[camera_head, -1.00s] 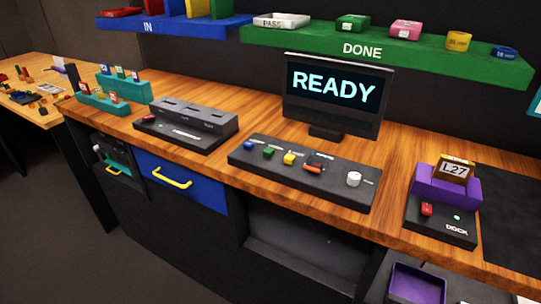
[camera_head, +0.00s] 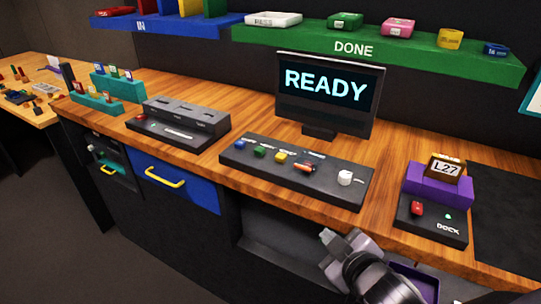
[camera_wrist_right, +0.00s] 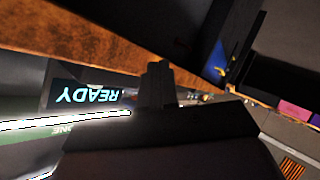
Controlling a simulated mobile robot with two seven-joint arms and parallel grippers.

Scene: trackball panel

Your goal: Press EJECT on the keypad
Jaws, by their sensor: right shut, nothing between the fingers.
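A black panel (camera_head: 262,165) lies on the wooden bench in front of the screen. It carries a blue button (camera_head: 240,146), a green button (camera_head: 260,152), a yellow button (camera_head: 280,157), an orange-red piece (camera_head: 304,167) and a white knob (camera_head: 345,178). Their small labels are too blurred to read, so I cannot tell which one is EJECT. My right gripper (camera_head: 327,243) is shut and empty, low in front of the bench edge, below the panel and apart from it. Its fingers (camera_wrist_right: 157,84) also show in the right wrist view. My left gripper is out of view.
The screen (camera_head: 327,96) reads READY. A DOCK unit (camera_head: 432,222) with a red button and a purple holder (camera_head: 438,185) stands right of the panel. A grey slotted unit (camera_head: 180,122) stands left. A green DONE shelf (camera_head: 450,62) hangs above.

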